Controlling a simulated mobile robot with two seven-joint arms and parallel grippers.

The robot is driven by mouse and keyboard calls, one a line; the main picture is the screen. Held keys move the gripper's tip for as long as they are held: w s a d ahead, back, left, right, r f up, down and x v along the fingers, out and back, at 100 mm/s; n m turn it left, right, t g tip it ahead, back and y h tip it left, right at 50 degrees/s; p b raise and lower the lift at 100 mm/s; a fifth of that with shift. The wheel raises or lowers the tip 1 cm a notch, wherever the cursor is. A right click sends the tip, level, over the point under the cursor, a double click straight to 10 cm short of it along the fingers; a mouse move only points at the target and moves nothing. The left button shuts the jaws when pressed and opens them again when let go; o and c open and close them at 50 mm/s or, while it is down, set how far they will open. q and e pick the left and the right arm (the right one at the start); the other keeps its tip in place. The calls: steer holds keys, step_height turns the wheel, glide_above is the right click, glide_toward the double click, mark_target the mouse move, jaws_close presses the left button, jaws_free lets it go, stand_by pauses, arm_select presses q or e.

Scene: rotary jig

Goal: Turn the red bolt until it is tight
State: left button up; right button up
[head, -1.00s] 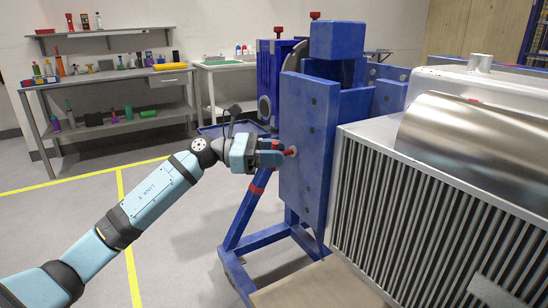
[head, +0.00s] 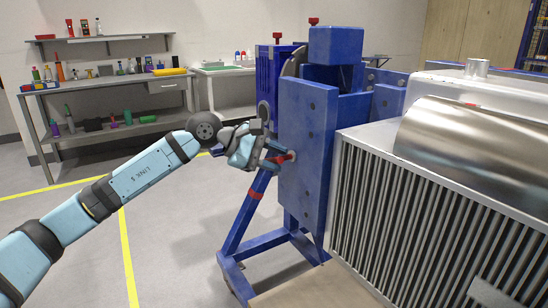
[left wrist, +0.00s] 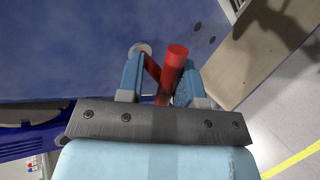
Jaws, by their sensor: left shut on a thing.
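The red bolt (head: 291,155) sticks out of the left face of the blue jig plate (head: 306,120). My left gripper (head: 279,158) is shut on it, with the fingers at the plate's face. In the left wrist view the red bolt (left wrist: 172,66) shows as a thick red bar with a second red part leaning beside it. It lies between the two blue fingers of the left gripper (left wrist: 160,85). A pale round washer or collar shows at the plate behind. How deep the bolt sits is hard to tell. My right gripper is not in view.
A blue stand (head: 237,245) carries the jig. A large finned metal unit (head: 400,215) is close on the right. A workbench (head: 110,130) with tools stands back left. The floor left of the stand is clear.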

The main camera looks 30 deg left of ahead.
arm_select(q)
steer(key=shift+s+d+f+m+t+y, duration=0.1)
steer(key=shift+d+f+m+t+y, duration=0.1)
steer(key=shift+m+y, duration=0.4)
steer(key=shift+s+d+f+m+t+y, duration=0.1)
steer(key=shift+f+m+t+y, duration=0.1)
steer(key=shift+m+y, duration=0.35)
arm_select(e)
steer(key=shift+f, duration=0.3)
arm_select(q)
steer(key=o, duration=0.9)
steer(key=shift+a, duration=0.1)
steer(key=shift+c, duration=0.2)
steer(key=shift+w+r, duration=0.1)
steer(key=shift+s+a+r, duration=0.2)
steer(key=shift+a+r, duration=0.1)
steer(key=shift+r, duration=0.05)
steer(key=p+v, duration=0.2)
steer(key=v, duration=1.1)
steer(key=shift+s, duration=0.2)
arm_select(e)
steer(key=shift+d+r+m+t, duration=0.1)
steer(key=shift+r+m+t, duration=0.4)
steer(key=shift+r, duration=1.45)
